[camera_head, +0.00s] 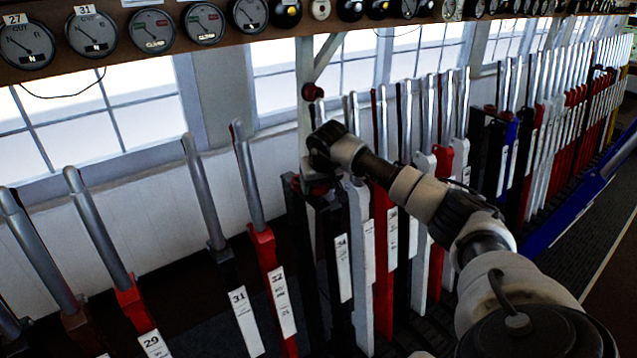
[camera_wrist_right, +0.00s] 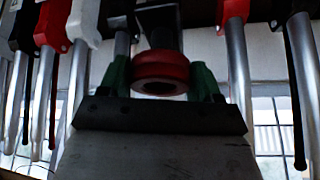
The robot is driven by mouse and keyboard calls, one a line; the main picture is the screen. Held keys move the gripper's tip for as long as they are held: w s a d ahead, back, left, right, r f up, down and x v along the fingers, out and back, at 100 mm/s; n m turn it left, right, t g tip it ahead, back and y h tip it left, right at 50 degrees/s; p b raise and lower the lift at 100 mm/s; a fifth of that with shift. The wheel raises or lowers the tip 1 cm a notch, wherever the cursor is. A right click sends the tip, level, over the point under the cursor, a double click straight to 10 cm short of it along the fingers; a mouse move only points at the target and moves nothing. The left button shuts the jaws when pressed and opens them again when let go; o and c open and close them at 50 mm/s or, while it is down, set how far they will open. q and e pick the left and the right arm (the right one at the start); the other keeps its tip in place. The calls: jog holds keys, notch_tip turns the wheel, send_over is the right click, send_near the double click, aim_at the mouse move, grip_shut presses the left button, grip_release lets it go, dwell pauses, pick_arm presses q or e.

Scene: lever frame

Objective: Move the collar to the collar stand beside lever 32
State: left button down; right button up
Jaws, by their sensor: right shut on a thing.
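The collar is a red ring (camera_wrist_right: 160,68) with a dark hole, held between the green fingertips of my right gripper (camera_wrist_right: 162,80) in the right wrist view. In the head view my right gripper (camera_head: 319,180) points down just right of lever 32 (camera_head: 263,247), a red lever with a grey handle. Only a little red shows under the gripper there. A dark post (camera_wrist_right: 155,14) lines up with the collar in the wrist view. It may be the collar stand; I cannot tell whether the collar touches it. My left gripper is out of view.
Lever 31 (camera_head: 205,195) stands left of lever 32. Several close-set levers (camera_head: 383,250) stand to the right, under my right arm. Round gauges (camera_head: 92,32) line the shelf above.

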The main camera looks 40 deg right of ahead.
jog(key=shift+f+b, duration=0.75)
jog(key=shift+f, duration=0.55)
jog(key=o, duration=1)
jog(key=shift+r, duration=0.1)
jog(key=shift+s+a+r+p, duration=0.1)
jog(key=shift+s+r+p, duration=0.1)
jog(key=shift+r+p, duration=0.45)
jog(key=p+v, duration=0.5)
jog(key=v, duration=0.2)
jog(key=shift+s+r, duration=0.15)
